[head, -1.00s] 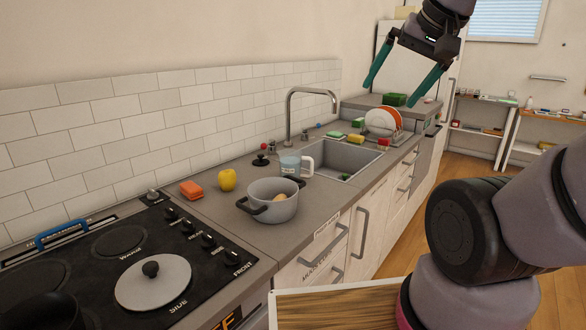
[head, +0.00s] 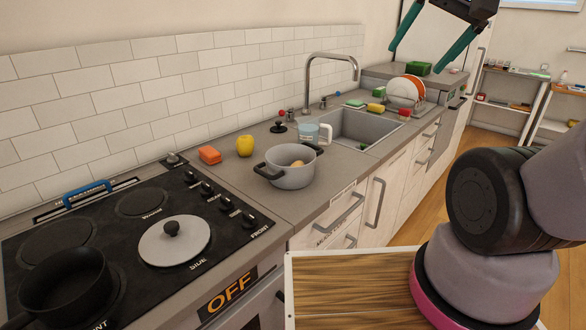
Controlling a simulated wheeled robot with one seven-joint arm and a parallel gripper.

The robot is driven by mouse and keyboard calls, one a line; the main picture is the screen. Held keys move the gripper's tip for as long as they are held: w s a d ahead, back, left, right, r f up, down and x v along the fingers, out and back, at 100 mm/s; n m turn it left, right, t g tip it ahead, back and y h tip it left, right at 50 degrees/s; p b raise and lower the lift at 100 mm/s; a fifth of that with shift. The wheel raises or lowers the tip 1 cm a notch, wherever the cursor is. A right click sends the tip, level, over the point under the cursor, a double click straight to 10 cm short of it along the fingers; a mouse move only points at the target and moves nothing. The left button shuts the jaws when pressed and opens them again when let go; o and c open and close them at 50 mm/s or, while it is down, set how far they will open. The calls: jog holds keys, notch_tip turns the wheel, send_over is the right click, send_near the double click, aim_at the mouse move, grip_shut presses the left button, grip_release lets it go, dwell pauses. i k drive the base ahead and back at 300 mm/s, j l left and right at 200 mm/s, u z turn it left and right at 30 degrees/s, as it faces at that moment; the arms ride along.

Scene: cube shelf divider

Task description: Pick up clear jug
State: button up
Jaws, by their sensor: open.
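The clear jug (head: 314,133) stands upright on the counter just left of the sink, its white handle towards the right. It looks pale blue and see-through, and its lower part is partly hidden behind the grey pot. My gripper (head: 422,56) is high at the upper right, above and beyond the sink and well apart from the jug. Its two teal fingers are spread wide with nothing between them.
A grey pot (head: 291,178) with dark handles stands right in front of the jug. A tall tap (head: 333,57) rises behind the sink (head: 362,128). A stove (head: 130,235) is nearer.

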aim_at(309, 127)
jog(key=u, duration=0.5)
jog(key=l+u, duration=0.4)
jog(key=i+l+u, duration=0.1)
jog(key=l+u, duration=0.6)
jog(key=u, duration=0.15)
jog(key=k+l, duration=0.1)
jog(key=l, duration=0.3)
jog(key=k+l+u, duration=0.1)
jog(key=l, duration=0.3)
jog(key=k+l, duration=0.1)
jog(key=l, duration=0.3)
jog(key=k+l+u, duration=0.15)
jog(key=l, duration=0.25)
jog(key=k+l, duration=0.1)
jog(key=l, duration=0.3)
